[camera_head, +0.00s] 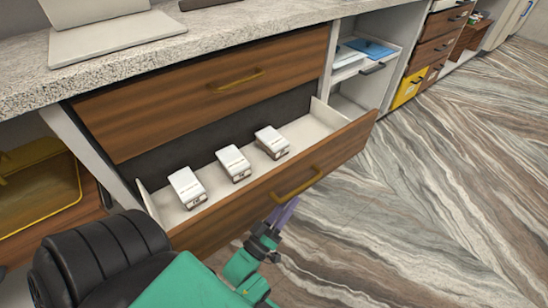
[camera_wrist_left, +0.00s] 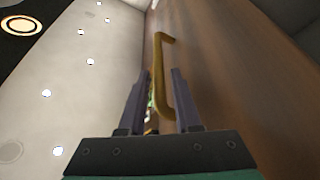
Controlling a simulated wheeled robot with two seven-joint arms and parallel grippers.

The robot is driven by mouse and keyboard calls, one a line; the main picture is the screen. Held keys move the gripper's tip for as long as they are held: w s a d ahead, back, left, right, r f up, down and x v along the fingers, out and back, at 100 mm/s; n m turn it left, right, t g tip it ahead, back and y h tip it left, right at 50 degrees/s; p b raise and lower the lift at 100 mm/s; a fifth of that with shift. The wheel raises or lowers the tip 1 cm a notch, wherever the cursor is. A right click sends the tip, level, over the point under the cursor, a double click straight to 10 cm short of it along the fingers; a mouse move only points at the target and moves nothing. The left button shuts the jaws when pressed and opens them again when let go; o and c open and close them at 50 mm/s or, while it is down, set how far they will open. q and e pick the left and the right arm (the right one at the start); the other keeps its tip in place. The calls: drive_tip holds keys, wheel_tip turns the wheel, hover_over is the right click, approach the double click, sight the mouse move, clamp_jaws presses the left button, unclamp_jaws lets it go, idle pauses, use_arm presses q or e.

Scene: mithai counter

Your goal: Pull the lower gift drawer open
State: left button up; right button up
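The lower drawer (camera_head: 345,147) has a brown wood front and stands pulled out from the counter, its pale inside showing. Its brass bar handle (camera_head: 297,186) is on the front; it also shows in the left wrist view (camera_wrist_left: 160,75). My left gripper (camera_head: 285,211) is at the handle, from below and in front in the head view. In the left wrist view its two purple fingers (camera_wrist_left: 158,100) stand apart with the handle's near end between them. A gap shows on the left side; contact on the right cannot be told. My right gripper is out of view.
Three white boxes (camera_head: 233,162) lie in the open drawer. The upper drawer (camera_head: 200,100) with a brass handle is shut under the speckled countertop (camera_head: 230,30). A yellow tray (camera_head: 40,185) is at the left. The striped floor (camera_head: 430,190) at the right is clear.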

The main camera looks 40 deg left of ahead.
use_arm(q)
drive_tip(key=v, duration=0.9)
drive_tip(key=shift+s, duration=0.1)
